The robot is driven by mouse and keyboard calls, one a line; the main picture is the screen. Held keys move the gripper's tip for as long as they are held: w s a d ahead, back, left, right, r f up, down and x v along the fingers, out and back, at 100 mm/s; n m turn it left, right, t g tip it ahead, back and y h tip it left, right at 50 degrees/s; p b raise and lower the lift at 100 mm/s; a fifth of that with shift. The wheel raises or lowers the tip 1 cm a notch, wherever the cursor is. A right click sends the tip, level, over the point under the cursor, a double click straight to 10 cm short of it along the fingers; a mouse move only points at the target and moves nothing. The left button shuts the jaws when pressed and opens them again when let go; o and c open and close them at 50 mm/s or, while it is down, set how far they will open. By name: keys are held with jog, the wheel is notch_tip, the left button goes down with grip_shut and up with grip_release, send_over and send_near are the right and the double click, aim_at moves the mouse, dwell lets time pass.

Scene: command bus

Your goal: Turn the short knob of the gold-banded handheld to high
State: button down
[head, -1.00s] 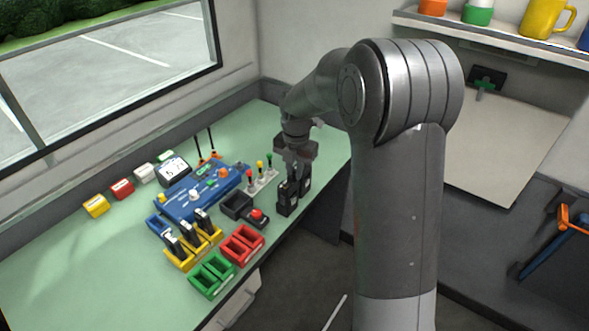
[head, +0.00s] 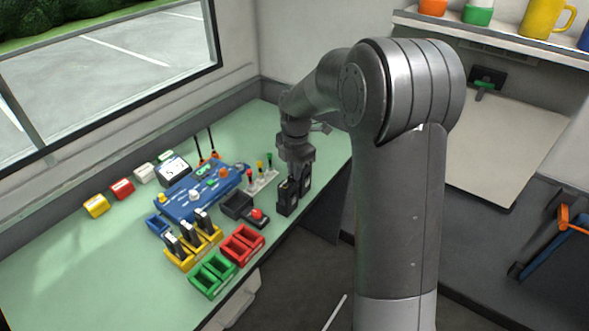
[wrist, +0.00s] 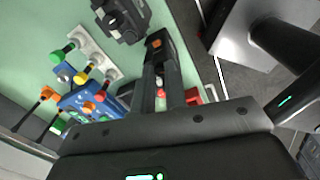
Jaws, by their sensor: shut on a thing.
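Two black handhelds stand upright near the right edge of the green counter, the front one (head: 287,198) and the rear one (head: 305,185). My gripper (head: 294,172) is directly above them, pointing down. In the wrist view my gripper's (wrist: 161,66) two dark fingers are close together. They are shut at the top of a dark handheld with an orange patch (wrist: 157,43). The short knob is hidden between the fingertips. Another dark device (wrist: 122,20) stands beside it. I cannot make out a gold band or the knob's setting.
A stand with red, yellow and green knobs (head: 262,181) is left of the handhelds. A blue console (head: 205,190) lies farther left. A red button box (head: 257,217), red bins (head: 243,244) and green bins (head: 212,273) are nearby. The counter's front edge is close.

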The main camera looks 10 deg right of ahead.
dwell(0.3)
jog(key=c, duration=1.4)
grip_release()
jog(key=shift+c, duration=0.2)
jog(key=shift+r, duration=0.1)
notch_tip(320, 180, up, 11)
jog(key=shift+s+f, duration=0.15)
jog(key=shift+f, duration=0.05)
jog(key=shift+d, duration=0.1)
